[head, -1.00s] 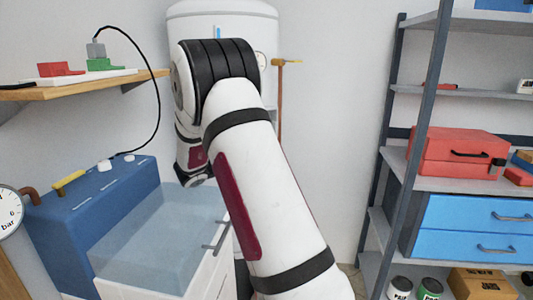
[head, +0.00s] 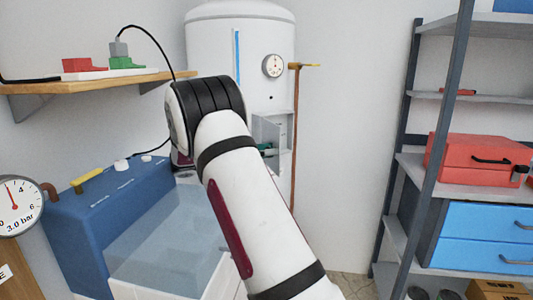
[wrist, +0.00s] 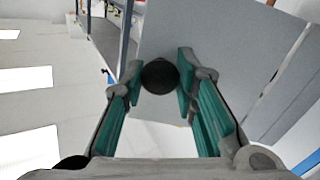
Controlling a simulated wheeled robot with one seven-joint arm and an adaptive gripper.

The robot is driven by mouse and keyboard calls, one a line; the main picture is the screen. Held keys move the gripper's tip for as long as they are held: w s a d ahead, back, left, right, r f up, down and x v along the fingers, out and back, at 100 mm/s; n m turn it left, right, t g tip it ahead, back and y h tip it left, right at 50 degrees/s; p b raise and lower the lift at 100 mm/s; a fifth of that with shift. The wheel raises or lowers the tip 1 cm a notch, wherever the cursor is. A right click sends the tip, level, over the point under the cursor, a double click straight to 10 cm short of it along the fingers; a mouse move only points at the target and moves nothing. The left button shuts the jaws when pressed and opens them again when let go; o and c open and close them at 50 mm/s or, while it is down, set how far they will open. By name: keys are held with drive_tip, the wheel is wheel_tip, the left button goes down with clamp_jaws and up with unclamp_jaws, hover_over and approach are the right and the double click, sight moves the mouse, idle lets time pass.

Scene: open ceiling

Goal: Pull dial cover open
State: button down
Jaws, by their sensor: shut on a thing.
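The dial cover (head: 267,130) shows as a small grey panel on the lower front of the white tank, standing at an angle to it. My arm hides part of it. In the wrist view the grey cover (wrist: 215,50) fills the upper right, with a dark round knob (wrist: 160,77) on it. My gripper (wrist: 162,84) is shut on this knob, with a green-padded finger on each side. In the head view only a bit of the gripper (head: 265,150) shows, beside the panel; the knob cannot be made out there.
The white tank (head: 210,50) carries a round gauge (head: 272,66), and a brown pipe (head: 294,140) stands at its right. A blue machine with a clear lid (head: 165,255) is at the left, below a wooden shelf (head: 90,85). Metal shelving (head: 440,120) stands at the right.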

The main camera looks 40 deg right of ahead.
drive_tip(key=shift+r, duration=0.1)
drive_tip(key=c, duration=1.2)
unclamp_jaws()
drive_tip(key=shift+c, duration=0.2)
wheel_tip(320, 180, up, 10)
drive_tip(key=shift+f, duration=0.1)
